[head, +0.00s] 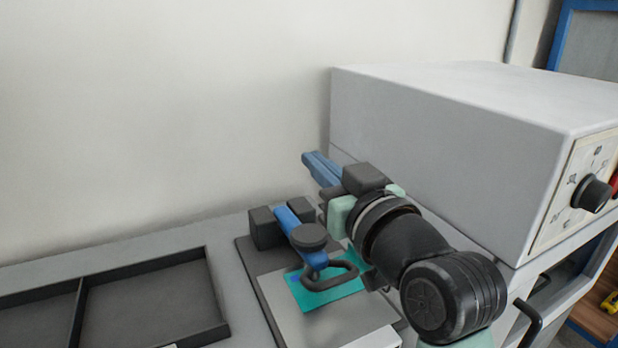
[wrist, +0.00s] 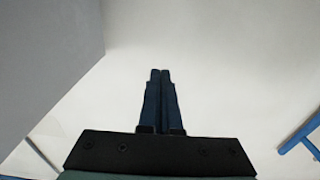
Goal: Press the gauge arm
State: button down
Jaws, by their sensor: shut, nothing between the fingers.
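The gauge arm (head: 293,223) is a blue lever with a round dark knob and a dark loop at its front end. It reaches over a teal patch (head: 336,288) on a grey plate. My gripper (head: 310,158) is behind and to the right of the gauge arm in the head view, its blue fingers pointing up and left toward the wall. The fingers are together and empty, as the wrist view (wrist: 160,72) also shows. My wrist covers part of the plate's right side, and I cannot see the gripper touching the gauge arm.
A large grey box machine (head: 450,130) with a dark knob (head: 590,193) stands close on the right. A dark divided tray (head: 215,300) lies at the left. A pale wall is behind. A blue bar (wrist: 300,135) shows at the right of the wrist view.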

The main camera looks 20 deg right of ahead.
jog(key=s+f+b, duration=0.7)
jog(key=f+b, duration=0.2)
jog(key=f, duration=0.2)
jog(key=shift+f+t, duration=0.25)
jog(key=shift+t, duration=0.15)
jog(key=shift+s+d, duration=0.1)
jog(key=s+f+p, duration=0.1)
jog(key=s, duration=1.2)
jog(key=shift+d+f+p, duration=0.2)
jog(key=shift+f+p, duration=0.05)
jog(key=shift+p, duration=0.15)
